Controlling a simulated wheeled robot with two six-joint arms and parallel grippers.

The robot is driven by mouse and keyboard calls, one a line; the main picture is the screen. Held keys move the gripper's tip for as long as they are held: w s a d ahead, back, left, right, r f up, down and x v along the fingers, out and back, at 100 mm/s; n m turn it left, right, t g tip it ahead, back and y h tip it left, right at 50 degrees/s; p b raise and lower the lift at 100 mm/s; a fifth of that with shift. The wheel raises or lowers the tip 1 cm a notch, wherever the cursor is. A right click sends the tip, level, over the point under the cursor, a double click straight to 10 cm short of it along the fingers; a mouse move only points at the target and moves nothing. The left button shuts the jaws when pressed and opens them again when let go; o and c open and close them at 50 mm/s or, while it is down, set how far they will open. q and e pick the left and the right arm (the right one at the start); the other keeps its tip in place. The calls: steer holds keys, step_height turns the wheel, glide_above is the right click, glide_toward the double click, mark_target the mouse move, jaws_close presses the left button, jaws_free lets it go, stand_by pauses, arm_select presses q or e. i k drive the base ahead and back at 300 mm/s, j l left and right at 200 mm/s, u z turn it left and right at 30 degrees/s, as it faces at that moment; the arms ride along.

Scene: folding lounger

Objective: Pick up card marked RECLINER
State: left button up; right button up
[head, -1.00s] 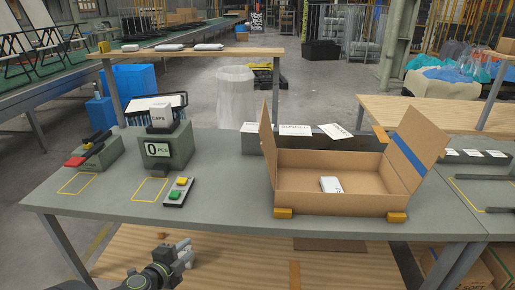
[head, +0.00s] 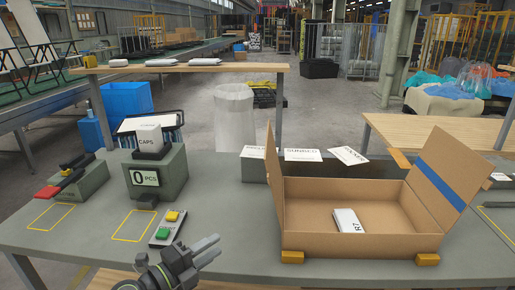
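Several white cards stand in a dark holder behind the open cardboard box (head: 300,240). The left card (head: 253,152) is partly hidden by the box flap, and its print is too small to read surely. The middle card (head: 303,155) reads SUNBED. The right card (head: 348,155) is tilted, and its word is unclear. I cannot tell which card is marked RECLINER. My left gripper (head: 212,250) is at the table's front edge, left of the box and well short of the cards. Its two fingers look apart, with nothing between them. My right gripper is out of view.
A white packet (head: 348,220) lies in the box. A button panel (head: 167,229) and a counter block (head: 155,178) with a CAPS card (head: 149,139) stand to the left. The box's raised flaps flank the cards. Bare tabletop (head: 225,205) lies between panel and box.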

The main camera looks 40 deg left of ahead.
mark_target(249, 151)
steer(key=i+j, duration=0.4)
steer(key=j, duration=0.15)
steer(key=i+j, duration=0.35)
steer(key=j, duration=0.2)
